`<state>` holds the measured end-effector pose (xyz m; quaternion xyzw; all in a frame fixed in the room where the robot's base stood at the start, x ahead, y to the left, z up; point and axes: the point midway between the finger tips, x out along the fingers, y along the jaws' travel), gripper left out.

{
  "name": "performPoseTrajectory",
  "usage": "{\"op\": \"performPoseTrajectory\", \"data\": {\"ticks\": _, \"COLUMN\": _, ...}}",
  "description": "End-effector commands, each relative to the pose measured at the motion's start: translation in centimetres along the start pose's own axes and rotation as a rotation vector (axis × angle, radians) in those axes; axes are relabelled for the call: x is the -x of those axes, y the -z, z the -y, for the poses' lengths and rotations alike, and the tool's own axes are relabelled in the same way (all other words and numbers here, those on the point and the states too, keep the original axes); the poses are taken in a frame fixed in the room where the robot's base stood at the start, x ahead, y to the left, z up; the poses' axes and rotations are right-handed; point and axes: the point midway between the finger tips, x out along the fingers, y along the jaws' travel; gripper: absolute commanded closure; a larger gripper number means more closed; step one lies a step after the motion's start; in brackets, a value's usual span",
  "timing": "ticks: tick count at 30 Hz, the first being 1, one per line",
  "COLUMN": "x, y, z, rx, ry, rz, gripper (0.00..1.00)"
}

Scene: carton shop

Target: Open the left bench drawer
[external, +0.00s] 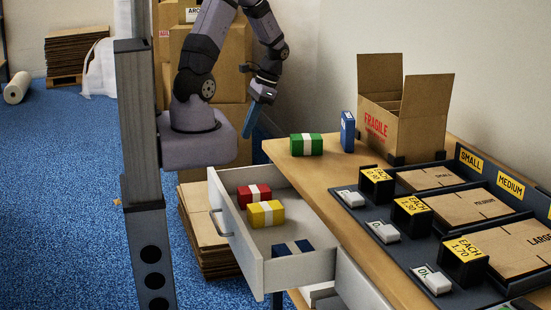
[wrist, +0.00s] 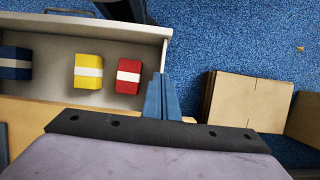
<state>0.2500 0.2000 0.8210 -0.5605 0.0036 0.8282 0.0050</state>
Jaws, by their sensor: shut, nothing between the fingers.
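The white bench drawer (external: 295,268) stands pulled out from the wooden bench, open at the top, with its bar handle (external: 216,223) on the front face. Inside lie a red block (external: 246,196), a yellow block (external: 258,215) and a dark blue block (external: 283,250), each with a white band. In the wrist view the same open drawer (wrist: 118,27) fills the upper left, with its handle at the top edge. My gripper (external: 247,132) is shut and empty, above the drawer's far end and apart from the handle. Its blue fingers (wrist: 161,76) also show in the wrist view.
A green banded box (external: 306,145), a blue box (external: 347,131) and an open FRAGILE carton (external: 383,119) stand on the bench (external: 320,180). Trays of flat cartons line the right. Flat cardboard (external: 198,226) is stacked on the floor beyond the drawer. Blue carpet (external: 60,190) is clear at left.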

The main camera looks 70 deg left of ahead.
Motion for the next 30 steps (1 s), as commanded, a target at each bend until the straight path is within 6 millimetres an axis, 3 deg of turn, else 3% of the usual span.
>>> {"op": "performPoseTrajectory", "data": {"ticks": 5, "x": 0.6, "y": 2.0, "z": -2.1, "rx": -0.100, "ry": 0.039, "rz": 0.001, "gripper": 1.00}}
{"op": "performPoseTrajectory", "data": {"ticks": 8, "x": 1.0, "y": 3.7, "z": -4.6, "rx": -0.202, "ry": 0.078, "rz": 0.005, "gripper": 1.00}}
{"op": "performPoseTrajectory", "data": {"ticks": 18, "x": 1.5, "y": 8.4, "z": -17.1, "rx": -0.660, "ry": 0.255, "rz": 0.028, "gripper": 1.00}}
{"op": "performPoseTrajectory", "data": {"ticks": 24, "x": 0.8, "y": 8.6, "z": -25.8, "rx": -0.901, "ry": 0.328, "rz": 0.026, "gripper": 1.00}}
{"op": "performPoseTrajectory", "data": {"ticks": 30, "x": -0.5, "y": 6.9, "z": -32.6, "rx": -1.037, "ry": 0.341, "rz": 0.020, "gripper": 1.00}}
